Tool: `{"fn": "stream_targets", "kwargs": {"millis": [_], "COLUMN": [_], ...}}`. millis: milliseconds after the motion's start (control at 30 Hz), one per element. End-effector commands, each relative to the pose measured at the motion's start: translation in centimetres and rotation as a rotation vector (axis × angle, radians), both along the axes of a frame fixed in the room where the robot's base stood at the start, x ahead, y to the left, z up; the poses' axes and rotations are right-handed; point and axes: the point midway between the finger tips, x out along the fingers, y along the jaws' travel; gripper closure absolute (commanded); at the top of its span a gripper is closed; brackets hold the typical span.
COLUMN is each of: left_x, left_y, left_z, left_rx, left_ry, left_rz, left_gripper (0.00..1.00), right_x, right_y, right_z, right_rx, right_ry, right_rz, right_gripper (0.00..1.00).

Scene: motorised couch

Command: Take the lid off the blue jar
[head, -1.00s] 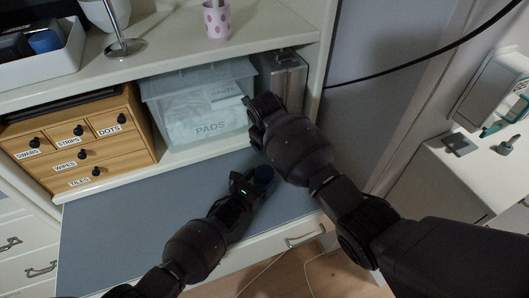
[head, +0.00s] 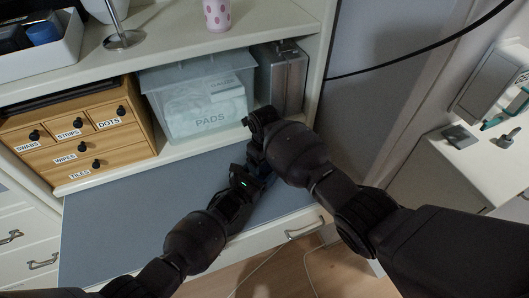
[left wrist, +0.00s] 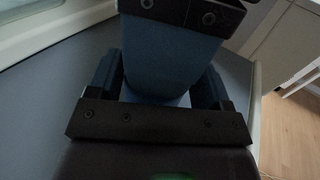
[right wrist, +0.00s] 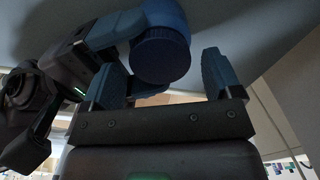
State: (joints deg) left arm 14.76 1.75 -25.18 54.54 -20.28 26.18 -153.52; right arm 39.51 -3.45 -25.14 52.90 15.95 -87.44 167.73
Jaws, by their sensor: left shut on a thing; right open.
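The blue jar is held by my left gripper (head: 252,178) above the grey pull-out surface (head: 130,215). Its ribbed blue lid (right wrist: 160,54) shows in the right wrist view. In the left wrist view, the left fingers (left wrist: 158,85) stand on both sides of the jar, which is mostly hidden behind what looks like a blue finger of my right gripper. My right gripper (right wrist: 165,78) is open, its fingers apart with the lid just beyond and between them. I cannot tell whether they touch it. In the head view, my right gripper (head: 262,145) largely hides the jar.
A wooden drawer box (head: 85,140) stands on the shelf at left, next to a clear bin marked PADS (head: 205,105) and a metal case (head: 283,78). A white tray (head: 50,60) and pink-dotted cup (head: 217,14) are above. The left of the grey surface is clear.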

Motion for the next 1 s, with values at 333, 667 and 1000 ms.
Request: {"fn": "stream_targets", "kwargs": {"millis": [333,667,1000], "left_x": [0.0,0.0,0.0], "left_y": [0.0,0.0,0.0], "left_z": [-0.01,-0.01,-0.01], "left_rx": [0.0,0.0,0.0], "left_ry": [0.0,0.0,0.0], "left_rz": [0.0,0.0,0.0], "left_gripper": [0.93,0.93,0.93], "right_x": [-0.01,-0.01,-0.03], "right_y": [-0.01,-0.01,-0.01], "right_z": [-1.1,-1.08,-1.08], "right_rx": [0.0,0.0,0.0], "right_ry": [0.0,0.0,0.0], "right_rz": [0.0,0.0,0.061], "right_gripper": [0.16,0.46,0.66]}}
